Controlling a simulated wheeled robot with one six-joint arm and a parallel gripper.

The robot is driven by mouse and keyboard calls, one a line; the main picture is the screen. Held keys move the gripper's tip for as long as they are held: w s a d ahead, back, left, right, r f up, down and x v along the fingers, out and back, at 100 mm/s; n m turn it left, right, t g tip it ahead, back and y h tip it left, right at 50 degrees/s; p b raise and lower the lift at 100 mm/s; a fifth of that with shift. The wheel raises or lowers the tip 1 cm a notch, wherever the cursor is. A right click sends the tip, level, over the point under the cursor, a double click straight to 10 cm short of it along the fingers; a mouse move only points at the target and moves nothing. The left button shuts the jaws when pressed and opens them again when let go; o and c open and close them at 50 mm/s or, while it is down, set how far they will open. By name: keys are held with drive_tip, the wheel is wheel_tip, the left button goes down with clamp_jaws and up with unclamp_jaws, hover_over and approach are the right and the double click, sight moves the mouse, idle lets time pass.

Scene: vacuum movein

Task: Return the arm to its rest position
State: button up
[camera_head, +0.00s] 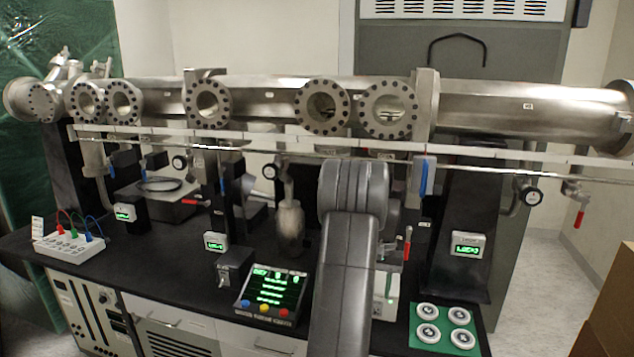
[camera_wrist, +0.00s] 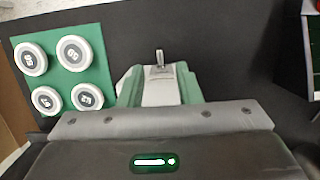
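My arm (camera_head: 345,270) rises from the bottom of the head view and bends at a thick grey joint in front of the long steel tube. My gripper is hidden behind the arm in the head view. In the wrist view, a dark housing with a lit green mark fills the bottom edge, and I take it for part of my gripper (camera_wrist: 155,145). Its fingertips cannot be clearly told apart from the grey and green shapes beyond it. A small metal toggle (camera_wrist: 160,60) stands upright between those shapes. I see nothing clearly held.
The steel vacuum tube (camera_head: 260,100) with round flanges spans the bench. A console with green readouts (camera_head: 270,290) stands left of my arm. A green mat (camera_head: 443,347) with several white discs (camera_head: 428,334) lies to its right. A cable box (camera_head: 68,243) sits far left.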

drive_tip(key=x, duration=0.5)
drive_tip(key=shift+r, duration=0.1)
drive_tip(key=a+b+v, duration=0.1)
drive_tip(key=v, duration=1.3)
drive_tip(key=x, duration=0.9)
drive_tip(key=d+x, duration=0.1)
drive_tip(key=x, duration=0.4)
drive_tip(key=shift+s+f+p, duration=0.1)
drive_tip(key=shift+f+p, duration=0.2)
drive_tip(key=shift+p, duration=0.05)
drive_tip(key=t+b, duration=0.1)
drive_tip(key=b, duration=0.2)
drive_tip(key=t+h+b, duration=0.1)
drive_tip(key=t+b, duration=0.1)
drive_tip(key=b, duration=0.1)
drive_tip(key=shift+s+a+f, duration=0.15)
drive_tip(key=shift+s+f, duration=0.15)
drive_tip(key=shift+s, duration=0.1)
drive_tip(key=t+b, duration=0.1)
drive_tip(key=b, duration=0.2)
drive_tip(key=t+b, duration=0.1)
drive_tip(key=b, duration=0.2)
drive_tip(key=f+t+h+b, duration=0.1)
drive_tip(key=b, duration=0.2)
drive_tip(key=shift+s+a+t+b, duration=0.1)
drive_tip(key=shift+s+t+b, duration=0.2)
drive_tip(key=shift+r, duration=0.3)
drive_tip(key=p+v, duration=0.1)
drive_tip(key=v, duration=1.1)
drive_tip(key=shift+s, duration=0.3)
